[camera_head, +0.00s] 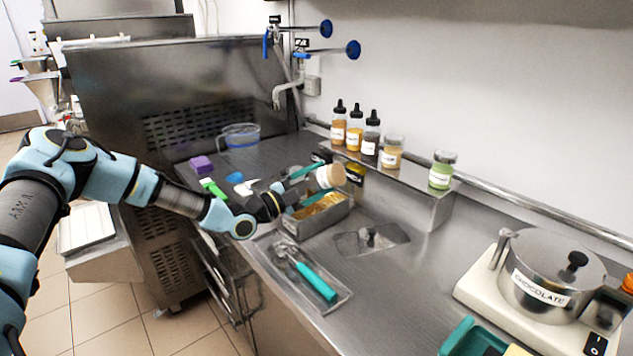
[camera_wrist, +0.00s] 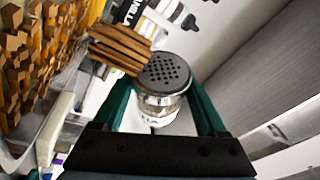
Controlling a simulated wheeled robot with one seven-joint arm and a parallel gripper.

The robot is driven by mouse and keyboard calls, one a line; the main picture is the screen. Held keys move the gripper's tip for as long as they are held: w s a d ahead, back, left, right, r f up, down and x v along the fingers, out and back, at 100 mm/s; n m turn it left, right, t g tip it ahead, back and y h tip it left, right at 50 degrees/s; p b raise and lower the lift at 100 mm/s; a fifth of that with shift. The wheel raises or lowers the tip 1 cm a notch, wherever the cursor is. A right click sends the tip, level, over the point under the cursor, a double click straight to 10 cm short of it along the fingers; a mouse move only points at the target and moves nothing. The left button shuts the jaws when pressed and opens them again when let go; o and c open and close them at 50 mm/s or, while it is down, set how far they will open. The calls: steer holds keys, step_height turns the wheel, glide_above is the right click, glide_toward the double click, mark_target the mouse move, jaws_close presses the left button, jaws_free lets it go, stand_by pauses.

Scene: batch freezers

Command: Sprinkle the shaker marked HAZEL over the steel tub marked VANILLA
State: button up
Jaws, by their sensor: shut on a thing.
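My gripper (camera_head: 318,184) is shut on a small shaker (camera_head: 331,176), holding it tilted above a rectangular steel tub (camera_head: 316,228). The tub has yellow-tan contents. In the wrist view the shaker (camera_wrist: 163,77) sits between the teal fingers, its perforated grey cap facing the camera. Brown block-like bits (camera_wrist: 120,48) show beside the cap. More brown bits lie over the yellow contents at the left. The shaker's label is not readable. A white label ending in "NILLA" (camera_wrist: 135,12) shows at the top of the wrist view; I cannot tell what it is on.
Dropper bottles (camera_head: 354,128) and jars (camera_head: 391,153) stand on a raised steel shelf behind. A tray (camera_head: 335,303) with a teal-handled scoop (camera_head: 317,283) lies in front of the tub. A pot marked CHOCOLATE (camera_head: 540,288) stands at right. A clear pitcher (camera_head: 240,136) is at back left.

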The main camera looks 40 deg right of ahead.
steer(key=d, duration=0.3)
steer(key=shift+d, duration=0.2)
stand_by(1.2)
steer(key=shift+s+d, duration=0.1)
steer(key=d+b, duration=0.2)
steer(key=d, duration=0.2)
stand_by(1.6)
